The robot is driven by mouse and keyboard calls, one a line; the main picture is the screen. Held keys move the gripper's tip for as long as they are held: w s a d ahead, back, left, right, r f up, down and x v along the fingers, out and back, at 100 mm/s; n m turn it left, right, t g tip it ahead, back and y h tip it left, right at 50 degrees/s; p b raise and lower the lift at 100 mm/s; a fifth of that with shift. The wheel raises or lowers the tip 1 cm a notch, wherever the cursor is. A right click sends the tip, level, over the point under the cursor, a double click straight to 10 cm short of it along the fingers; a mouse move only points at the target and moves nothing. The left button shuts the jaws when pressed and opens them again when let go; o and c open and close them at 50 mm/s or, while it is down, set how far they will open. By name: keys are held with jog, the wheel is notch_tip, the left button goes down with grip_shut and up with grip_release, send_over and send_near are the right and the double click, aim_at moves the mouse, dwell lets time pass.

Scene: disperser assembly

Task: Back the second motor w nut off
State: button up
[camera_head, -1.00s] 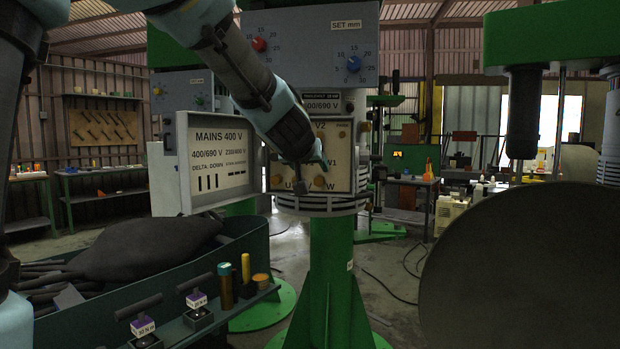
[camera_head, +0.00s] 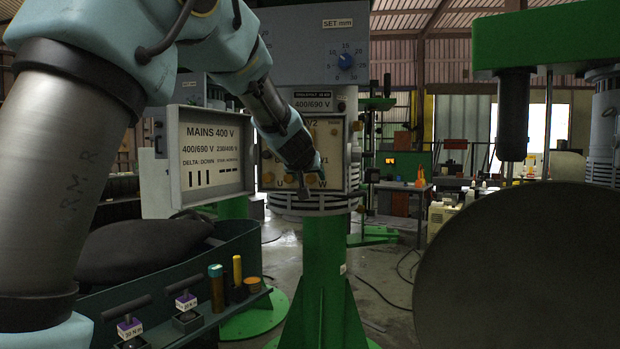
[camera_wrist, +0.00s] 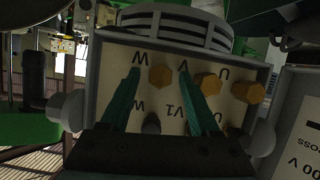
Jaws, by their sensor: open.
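The motor terminal box (camera_head: 329,142) shows in the head view on the green column, partly hidden by my arm. In the wrist view its face (camera_wrist: 110,62) appears upside down, with several brass hex nuts on it. The W nut (camera_wrist: 161,77) lies beside the letter W, in the gap between my two fingertips. The V nut (camera_wrist: 208,85) and U nut (camera_wrist: 250,92) are to its right. My gripper (camera_wrist: 158,76) is open, with a teal finger on each side of the W nut. I cannot tell whether either finger touches it. A dark grey post (camera_wrist: 152,123) also shows between the fingers.
The open MAINS 400 V cover (camera_head: 211,152) stands left of the box. Below it, a green-edged bin holds a dark sack (camera_head: 145,248), with a tool shelf (camera_head: 215,318) in front. A large dark disc (camera_head: 520,270) fills the right foreground.

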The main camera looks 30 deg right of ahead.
grip_shut()
dwell(0.3)
